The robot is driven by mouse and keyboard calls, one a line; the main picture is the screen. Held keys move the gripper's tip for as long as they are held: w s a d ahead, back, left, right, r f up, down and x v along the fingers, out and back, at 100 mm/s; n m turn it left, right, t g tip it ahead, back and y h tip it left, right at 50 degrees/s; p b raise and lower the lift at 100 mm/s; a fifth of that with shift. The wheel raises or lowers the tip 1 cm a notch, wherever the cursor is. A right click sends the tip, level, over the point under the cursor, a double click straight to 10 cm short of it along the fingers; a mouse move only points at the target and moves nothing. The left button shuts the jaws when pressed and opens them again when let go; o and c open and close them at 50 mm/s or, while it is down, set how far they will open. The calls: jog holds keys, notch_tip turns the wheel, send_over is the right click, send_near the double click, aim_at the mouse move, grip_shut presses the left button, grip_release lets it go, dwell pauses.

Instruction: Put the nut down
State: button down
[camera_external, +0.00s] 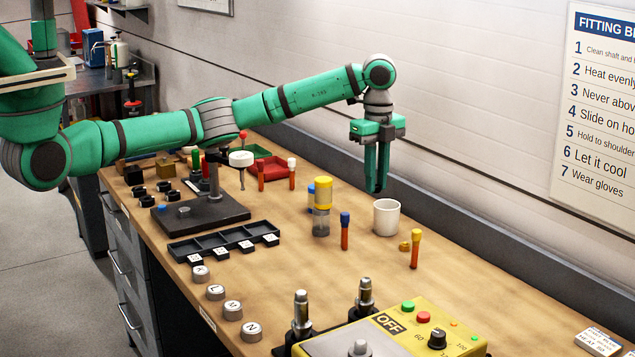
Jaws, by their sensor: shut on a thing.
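My gripper (376,189) points straight down above the bench, behind and a little left of the white mug (387,218) in the picture. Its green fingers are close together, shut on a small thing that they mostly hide. I cannot make out its shape or confirm that it is the nut. A small brass-coloured piece (405,246) lies on the bench to the right of the mug. It looks like a nut, but it is too small to be sure.
An orange peg with a yellow top (414,250) stands right of the mug; a blue-topped one (345,232) and a yellow-capped bottle (322,207) stand left. A yellow control box (400,325) is at the front.

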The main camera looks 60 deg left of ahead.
jog(key=w+a+f, duration=0.2)
jog(key=w+a, duration=0.3)
jog(key=a, duration=0.5)
send_over(366, 220)
notch_tip(366, 220, down, 6)
jog(key=shift+a+f, duration=0.1)
jog(key=shift+a, duration=0.05)
jog(key=shift+f, duration=2.15)
jog(key=shift+f, duration=0.15)
jog(key=c, duration=1.6)
grip_release()
notch_tip(366, 220, up, 12)
jog(key=shift+r, duration=0.2)
